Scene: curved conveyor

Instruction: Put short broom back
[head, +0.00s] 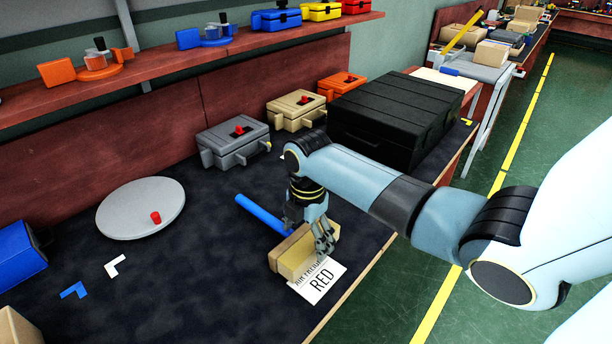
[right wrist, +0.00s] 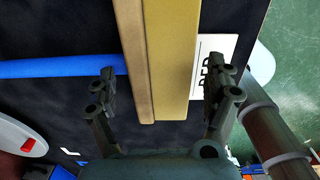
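The short broom has a blue handle (head: 262,214) and a tan, block-shaped head (head: 290,258). It lies on the dark table mat near the front edge, and its head partly covers a white card printed "RED" (head: 322,284). My right gripper (head: 308,226) is over the broom head and hides part of it. In the right wrist view my right gripper (right wrist: 166,82) is open, with one finger on each side of the tan head (right wrist: 160,40) and gaps visible beside it. The blue handle (right wrist: 60,67) runs left from the head. My left gripper is not in view.
A grey disc (head: 130,215) with a red knob lies left on the mat. Grey (head: 233,143) and beige (head: 296,110) boxes and a large black case (head: 390,118) stand along the back. A shelf (head: 180,65) overhangs them. Mat around the handle is clear.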

